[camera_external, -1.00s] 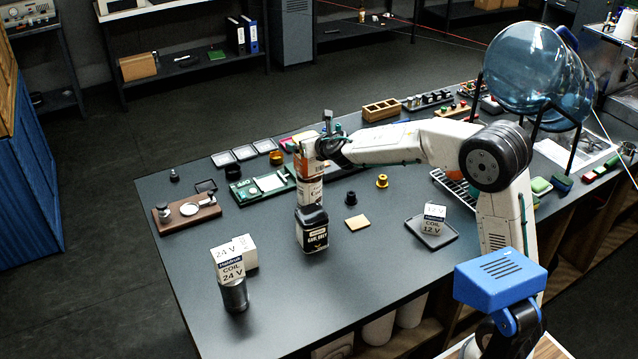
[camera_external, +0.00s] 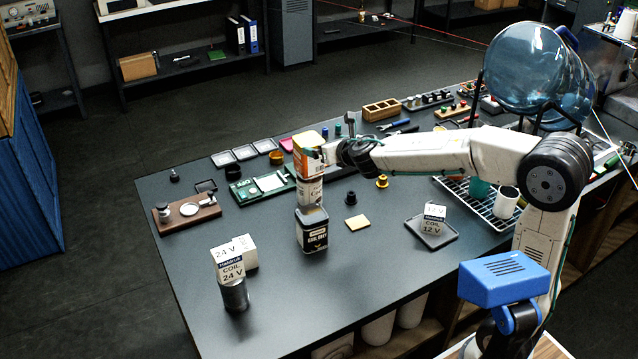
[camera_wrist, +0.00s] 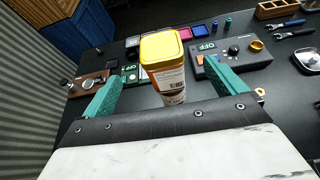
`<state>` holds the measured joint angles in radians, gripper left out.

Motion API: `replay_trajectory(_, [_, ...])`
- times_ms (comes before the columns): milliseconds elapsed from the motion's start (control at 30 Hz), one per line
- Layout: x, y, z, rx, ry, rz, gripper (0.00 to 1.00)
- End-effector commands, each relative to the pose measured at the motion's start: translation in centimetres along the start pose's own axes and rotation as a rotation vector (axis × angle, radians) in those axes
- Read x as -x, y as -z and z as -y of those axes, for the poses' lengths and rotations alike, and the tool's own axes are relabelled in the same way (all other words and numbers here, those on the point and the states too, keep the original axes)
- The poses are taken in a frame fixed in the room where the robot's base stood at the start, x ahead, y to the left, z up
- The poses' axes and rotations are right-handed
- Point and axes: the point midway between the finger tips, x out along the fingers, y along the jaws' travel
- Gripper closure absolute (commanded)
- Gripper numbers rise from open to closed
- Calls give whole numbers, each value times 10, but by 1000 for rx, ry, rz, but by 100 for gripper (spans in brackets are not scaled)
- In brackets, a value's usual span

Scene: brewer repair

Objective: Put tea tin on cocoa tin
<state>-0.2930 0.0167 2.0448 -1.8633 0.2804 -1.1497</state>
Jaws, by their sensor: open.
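A stack of tins stands on the dark bench in the external view. At its top is a tin with a yellow lid and an orange and white side, seemingly the tea tin (camera_external: 308,148); its lid shows large in the wrist view (camera_wrist: 161,47). It rests upright on a white tin with an orange band, seemingly the cocoa tin (camera_external: 309,190). The labels are too small to read surely. My gripper (camera_external: 338,152) is open just right of the top tin. In the wrist view the green fingers stand apart on either side of the stack, and nothing is clamped.
A black labelled tin (camera_external: 312,236) stands under the white tin. A 24 V coil box (camera_external: 234,258) sits at the front left, and a 12 V coil box (camera_external: 434,218) on a dark tray at the right. The bench's front middle is clear.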

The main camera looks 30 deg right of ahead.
Motion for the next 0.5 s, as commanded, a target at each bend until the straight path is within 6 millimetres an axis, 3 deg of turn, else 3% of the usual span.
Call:
replay_trajectory(167, [3, -1, 4, -19, 9, 2, 4])
replay_trajectory(267, [18, -4, 27, -160, 71, 12, 4])
replay_trajectory(367, [52, -1, 75, -475, 205, 34, 4])
replay_trajectory(467, [104, 23, 134, -911, 400, 65, 4])
replay_trajectory(500, [128, 39, 153, -1094, 485, 78, 4])
